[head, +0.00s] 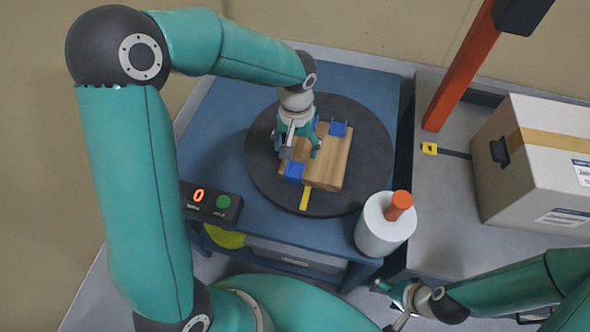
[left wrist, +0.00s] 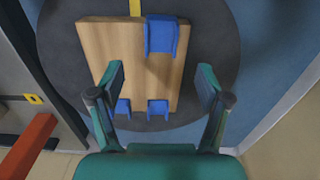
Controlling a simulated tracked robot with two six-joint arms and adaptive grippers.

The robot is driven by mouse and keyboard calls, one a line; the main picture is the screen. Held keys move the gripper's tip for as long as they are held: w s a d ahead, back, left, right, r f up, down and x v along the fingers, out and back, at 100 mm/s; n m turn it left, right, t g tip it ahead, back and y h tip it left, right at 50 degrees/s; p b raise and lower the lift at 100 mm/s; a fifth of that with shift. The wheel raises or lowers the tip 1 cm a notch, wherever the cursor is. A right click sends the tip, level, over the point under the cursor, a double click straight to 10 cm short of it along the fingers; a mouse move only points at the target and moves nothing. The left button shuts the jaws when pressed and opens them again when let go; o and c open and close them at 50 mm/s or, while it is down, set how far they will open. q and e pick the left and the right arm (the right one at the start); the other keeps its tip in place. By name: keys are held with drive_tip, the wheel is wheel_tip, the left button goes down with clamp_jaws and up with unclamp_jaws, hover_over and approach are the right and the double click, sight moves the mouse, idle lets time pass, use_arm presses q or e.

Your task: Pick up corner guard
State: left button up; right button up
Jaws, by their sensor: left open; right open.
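A flat wooden board (head: 330,165) lies on a dark round turntable (head: 265,188). Blue corner guards sit on the board: one at its front left (head: 293,170), one at its back right (head: 338,128), and one partly hidden behind my gripper. In the left wrist view the front one (left wrist: 161,36) looks largest, and two smaller ones (left wrist: 122,107) (left wrist: 158,108) sit at the opposite edge. My left gripper (head: 299,152) is open above the board, pointing down; its fingers (left wrist: 161,74) are apart with nothing between them. My right gripper (head: 390,303) is open and empty, low at the front.
A white cylinder with an orange top (head: 375,238) stands at the blue table's front right corner. A control box (head: 210,204) with a red digit and green button is at the left. A cardboard box (head: 535,165) and an orange post (head: 458,68) stand on the grey surface at right.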

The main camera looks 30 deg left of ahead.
sight(295, 170)
use_arm(q)
drive_tip(key=shift+s+f, duration=0.15)
drive_tip(key=shift+f, duration=1.85)
drive_tip(key=shift+s+f, duration=0.15)
drive_tip(key=shift+f, duration=1.8)
drive_tip(key=c, duration=1)
drive_tip(key=shift+r, duration=0.15)
